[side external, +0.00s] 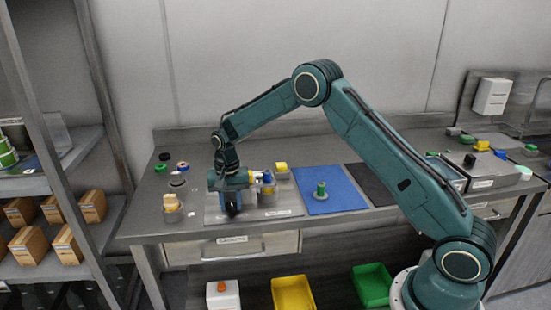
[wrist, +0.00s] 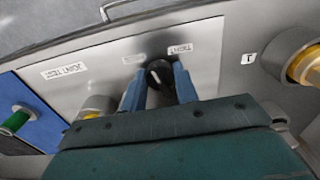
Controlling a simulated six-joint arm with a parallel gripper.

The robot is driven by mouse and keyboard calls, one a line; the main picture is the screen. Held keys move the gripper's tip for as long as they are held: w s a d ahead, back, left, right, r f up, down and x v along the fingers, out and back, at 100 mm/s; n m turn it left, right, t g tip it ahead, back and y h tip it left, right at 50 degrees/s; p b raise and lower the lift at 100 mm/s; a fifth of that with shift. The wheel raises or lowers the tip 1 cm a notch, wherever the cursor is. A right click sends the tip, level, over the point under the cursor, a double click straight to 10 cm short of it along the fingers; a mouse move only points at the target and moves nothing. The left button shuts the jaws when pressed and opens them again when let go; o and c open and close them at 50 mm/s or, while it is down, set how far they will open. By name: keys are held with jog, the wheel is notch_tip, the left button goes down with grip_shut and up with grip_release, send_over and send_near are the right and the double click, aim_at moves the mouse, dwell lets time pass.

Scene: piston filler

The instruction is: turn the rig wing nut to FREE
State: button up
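The rig wing nut (wrist: 158,74) is a dark knob with a pale mark, on a light metal plate in the wrist view. A TIGHT label (wrist: 181,48) is beyond it to the right. A fainter label (wrist: 132,59), too blurred to read, is to the left. My gripper (wrist: 160,68) has its two blue fingers on either side of the wing nut. Whether they press on it or stand just clear cannot be told. In the side view my gripper (side external: 232,196) is low over the plate and hides most of the nut.
A JOINT TEST label (wrist: 63,70) is on the plate. A blue mat (side external: 335,197) with a green-topped fitting (side external: 320,190) lies to the right in the side view. Brass-coloured fittings stand close by, one (wrist: 303,65) at right in the wrist view. A drawer (side external: 235,247) is below the bench front.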

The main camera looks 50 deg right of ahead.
jog(key=shift+n, duration=2.9)
jog(key=o, duration=1)
jog(key=shift+d, duration=0.1)
jog(key=shift+m, duration=0.3)
